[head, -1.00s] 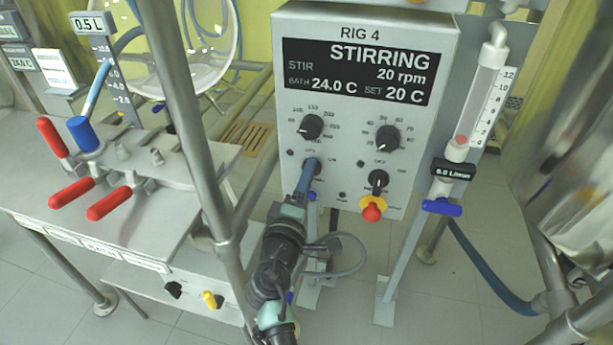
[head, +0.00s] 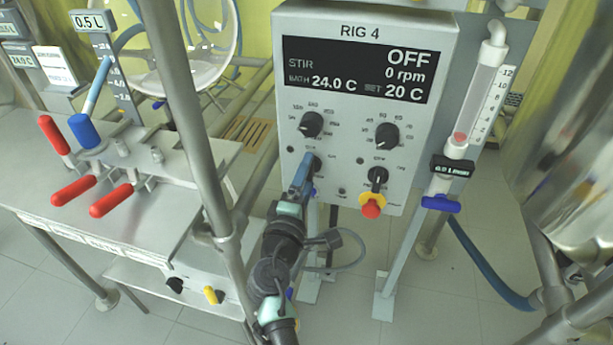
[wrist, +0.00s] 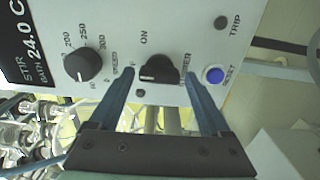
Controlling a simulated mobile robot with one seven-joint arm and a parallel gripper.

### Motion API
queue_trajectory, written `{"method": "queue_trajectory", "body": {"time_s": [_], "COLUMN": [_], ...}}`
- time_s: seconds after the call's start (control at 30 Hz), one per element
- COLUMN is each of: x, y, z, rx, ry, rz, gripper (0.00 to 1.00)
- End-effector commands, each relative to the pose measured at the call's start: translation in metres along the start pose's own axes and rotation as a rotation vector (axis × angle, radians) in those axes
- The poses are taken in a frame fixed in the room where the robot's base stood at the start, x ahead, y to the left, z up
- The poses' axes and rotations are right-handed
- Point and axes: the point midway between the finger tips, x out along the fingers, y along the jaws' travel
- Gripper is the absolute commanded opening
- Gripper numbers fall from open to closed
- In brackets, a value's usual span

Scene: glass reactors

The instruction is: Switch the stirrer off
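The RIG 4 control box (head: 352,112) stands upright in the head view. Its display (head: 360,70) reads OFF and 0 rpm. The black stirrer knob (wrist: 160,69) is in the wrist view, its bar lying crosswise towards the left finger. ON is printed above it in that view; the OFF label is partly hidden by the left finger. My gripper (wrist: 159,72) is open, one finger on each side of the knob, with a narrow gap to it. In the head view my gripper (head: 302,176) is at the lower left of the panel and hides the knob.
The speed knob (wrist: 82,64) and the blue RESET button (wrist: 213,75) flank the fingers. A red and yellow emergency button (head: 371,205) sits below right. A metal post (head: 185,100) rises left of my arm. A bench with red-handled valves (head: 72,191) is at left.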

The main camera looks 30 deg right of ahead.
Motion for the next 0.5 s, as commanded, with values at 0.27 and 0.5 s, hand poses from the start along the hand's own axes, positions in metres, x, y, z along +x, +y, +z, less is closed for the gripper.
{"method": "queue_trajectory", "body": {"time_s": [0.27, 0.5], "x": [0.000, -0.013], "y": [0.001, 0.001], "z": [0.000, -0.001], "rx": [0.003, 0.003], "ry": [0.000, 0.002], "rz": [0.000, -0.001], "gripper": [0.95, 0.95]}}
